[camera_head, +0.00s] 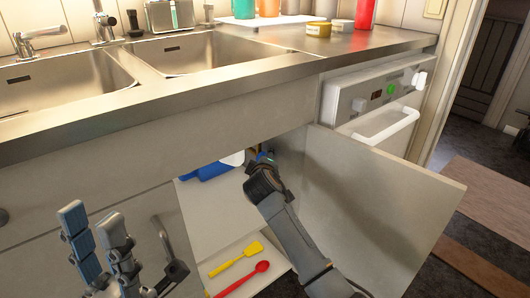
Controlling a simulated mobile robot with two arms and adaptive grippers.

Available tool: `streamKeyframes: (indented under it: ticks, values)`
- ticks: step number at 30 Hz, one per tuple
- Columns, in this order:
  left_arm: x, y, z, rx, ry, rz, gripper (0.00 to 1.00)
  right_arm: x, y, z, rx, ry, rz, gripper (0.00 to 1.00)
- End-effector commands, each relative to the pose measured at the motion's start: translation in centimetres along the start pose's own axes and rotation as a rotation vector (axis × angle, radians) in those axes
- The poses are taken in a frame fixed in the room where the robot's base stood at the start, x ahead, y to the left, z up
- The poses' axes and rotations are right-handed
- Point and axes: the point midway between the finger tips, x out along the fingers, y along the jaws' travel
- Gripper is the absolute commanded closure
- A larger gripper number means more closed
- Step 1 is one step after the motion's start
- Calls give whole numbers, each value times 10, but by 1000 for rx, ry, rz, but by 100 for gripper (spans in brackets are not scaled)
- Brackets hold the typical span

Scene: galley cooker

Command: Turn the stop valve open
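The stop valve cannot be made out clearly. A small blue-green bit (264,157) shows at the tip of my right arm inside the open under-sink cabinet, but I cannot tell whether it belongs to the valve or my gripper. My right gripper (262,170) reaches into the cabinet opening beside the open door. Its fingers are mostly hidden by its own wrist, so its opening cannot be told. My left gripper (93,228) is at the lower left, in front of the cabinet fronts. Its two fingers stand apart with nothing between them.
The open cabinet door (375,215) stands right of my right arm. Inside are a blue-and-white container (212,170), a yellow spatula (236,260) and a red spoon (242,279). A dishwasher (375,98) is behind the door. The counter edge (190,92) runs above the opening.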

Motion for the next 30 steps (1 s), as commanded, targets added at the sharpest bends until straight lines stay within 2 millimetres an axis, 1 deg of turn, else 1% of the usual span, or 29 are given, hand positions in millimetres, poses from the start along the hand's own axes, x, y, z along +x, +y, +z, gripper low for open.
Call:
streamKeyframes:
  ticks: [1, 6, 16, 17, 18, 20, 30]
  values:
    - [8, 0, -2, -1, -13, -4, 65, -3, 6, -2, 12, -1, -15, 77]
    - [8, 0, -5, -4, -29, -12, 65, -1, 3, -1, 41, -1, -42, 77]
    - [6, 0, -5, -4, -31, -13, 65, 0, 0, 0, 46, 0, -45, 77]
    - [6, 0, -5, -4, -31, -13, 65, 0, 0, 0, 46, 0, -45, 41]
    - [6, 0, -5, -4, -31, -13, 65, 0, 0, 0, 46, 0, -45, 33]
    - [6, 0, -5, -4, -32, -13, 65, 0, 0, 0, 46, 0, -45, 23]
    - [7, 0, -5, -4, -28, -12, 65, -1, 1, 0, 45, 0, -44, 23]
